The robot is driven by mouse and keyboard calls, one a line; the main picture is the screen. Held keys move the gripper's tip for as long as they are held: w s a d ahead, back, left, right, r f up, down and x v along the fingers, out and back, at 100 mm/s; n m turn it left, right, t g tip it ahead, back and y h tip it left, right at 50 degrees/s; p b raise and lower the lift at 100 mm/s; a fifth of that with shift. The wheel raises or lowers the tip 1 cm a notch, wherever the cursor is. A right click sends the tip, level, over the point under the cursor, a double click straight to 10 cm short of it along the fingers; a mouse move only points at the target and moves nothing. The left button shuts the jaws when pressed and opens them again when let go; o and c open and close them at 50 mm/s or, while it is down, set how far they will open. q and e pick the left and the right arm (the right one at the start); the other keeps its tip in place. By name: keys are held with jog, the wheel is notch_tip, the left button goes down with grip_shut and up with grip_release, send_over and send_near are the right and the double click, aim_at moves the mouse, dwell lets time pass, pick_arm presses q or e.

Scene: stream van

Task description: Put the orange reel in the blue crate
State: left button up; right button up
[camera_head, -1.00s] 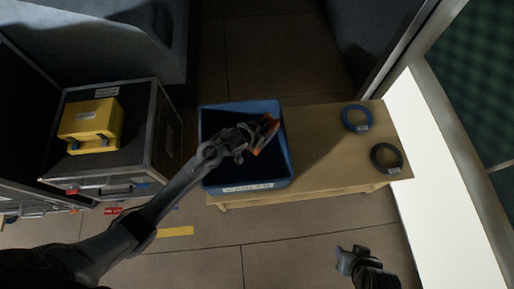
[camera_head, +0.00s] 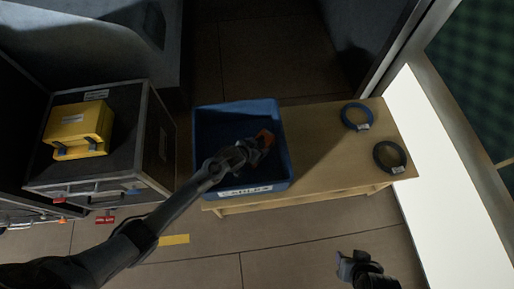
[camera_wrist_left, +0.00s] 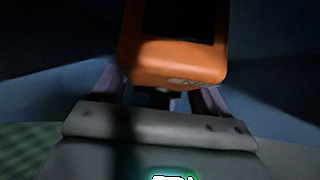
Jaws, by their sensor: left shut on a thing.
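The orange reel (camera_head: 266,137) is held by my left gripper (camera_head: 255,147) over the right part of the blue crate (camera_head: 284,178). The reel lies within the crate's outline and looks down inside it; whether it touches the floor I cannot tell. In the left wrist view the reel (camera_wrist_left: 172,62) fills the top middle, orange with a dark centre, between the fingers (camera_wrist_left: 158,90). The crate stands on the left end of a wooden bench, with a pale label on its front. My right gripper (camera_head: 350,262) is empty-looking, low at the right, away from the bench; its jaws are unclear.
A blue cable ring (camera_head: 356,116) and a black cable ring (camera_head: 389,156) lie at the right of the bench (camera_head: 320,150). The bench's middle is clear. A yellow case (camera_head: 78,128) sits on a black flight case (camera_head: 130,125) left of the crate.

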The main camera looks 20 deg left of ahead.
pick_arm(q)
jog(key=shift+w+f, duration=0.1)
jog(key=shift+f, duration=0.1)
jog(key=o, duration=1.5)
jog(key=shift+f, duration=0.1)
jog(key=shift+r, duration=0.3)
jog(key=s+a+r+g+p, duration=0.1)
jog(key=s+r+p, duration=0.1)
jog(key=s+r, duration=0.5)
jog(key=s+a+r+g+y+p, duration=0.1)
jog(key=s+a+r+g, duration=0.1)
jog(key=s+r, duration=0.5)
jog(key=s+a+r+n+g+y+p, duration=0.1)
jog(key=s+r, duration=0.6)
jog(key=s, duration=0.8)
jog(key=shift+s+a+g+p, duration=0.4)
jog(key=shift+a+g+p, duration=0.1)
jog(key=shift+a+p, duration=0.3)
